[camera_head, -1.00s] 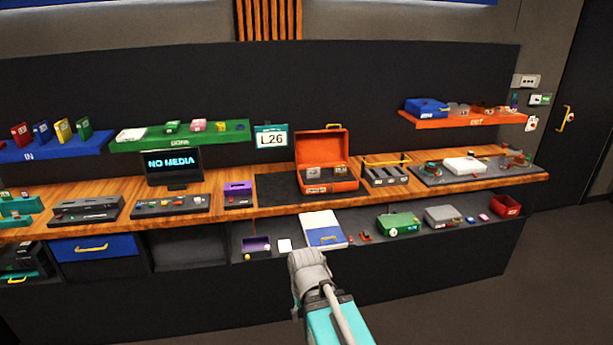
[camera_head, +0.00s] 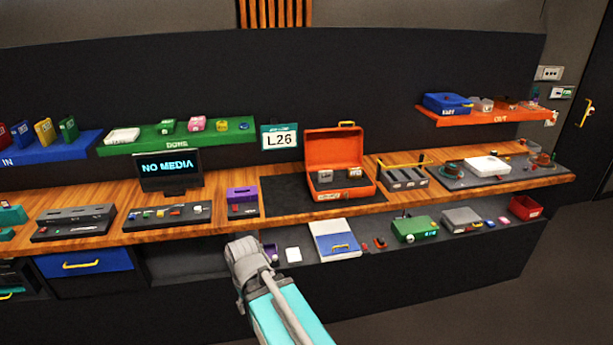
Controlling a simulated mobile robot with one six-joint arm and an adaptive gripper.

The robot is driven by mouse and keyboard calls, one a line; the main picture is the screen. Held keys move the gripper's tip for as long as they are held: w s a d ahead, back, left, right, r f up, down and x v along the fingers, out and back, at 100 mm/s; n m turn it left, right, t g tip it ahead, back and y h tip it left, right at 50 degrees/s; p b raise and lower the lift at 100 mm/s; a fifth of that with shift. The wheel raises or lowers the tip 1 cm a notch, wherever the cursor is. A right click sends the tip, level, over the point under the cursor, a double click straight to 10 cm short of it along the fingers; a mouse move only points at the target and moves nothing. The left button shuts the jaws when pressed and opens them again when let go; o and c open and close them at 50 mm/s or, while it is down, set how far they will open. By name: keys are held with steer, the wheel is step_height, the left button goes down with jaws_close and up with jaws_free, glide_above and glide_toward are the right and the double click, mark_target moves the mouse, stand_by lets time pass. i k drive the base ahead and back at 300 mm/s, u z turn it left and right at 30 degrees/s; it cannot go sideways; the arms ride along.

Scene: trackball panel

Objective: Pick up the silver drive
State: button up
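An open orange case (camera_head: 340,143) stands on the wooden bench with its lid up. Two small greyish blocks sit in it: one on the left (camera_head: 325,176) and one on the right (camera_head: 354,173). Either may be the silver drive; they are too small to tell. My gripper (camera_head: 243,258) is at the lower middle, in front of the bench and left of the case, apart from it. I see my arm from behind, and the fingers are hidden, so I cannot tell whether it is open or holds anything.
A monitor (camera_head: 168,170) reading "NO MEDIA" stands left on the bench (camera_head: 226,218). A purple box (camera_head: 242,196) stands left of the case, a slotted rack (camera_head: 404,177) right. A lower shelf holds a blue-and-white box (camera_head: 335,239) and a green device (camera_head: 414,229). Dark mat beside the case is bare.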

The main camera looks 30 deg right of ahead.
mark_target(326, 175)
steer(key=z, duration=0.05)
steer(key=i, duration=0.75)
steer(key=z, duration=0.65)
steer(key=i, duration=0.65)
steer(key=z, duration=0.45)
steer(key=k, duration=0.9)
steer(key=z, duration=0.15)
steer(key=i, duration=0.4)
steer(key=u, duration=0.05)
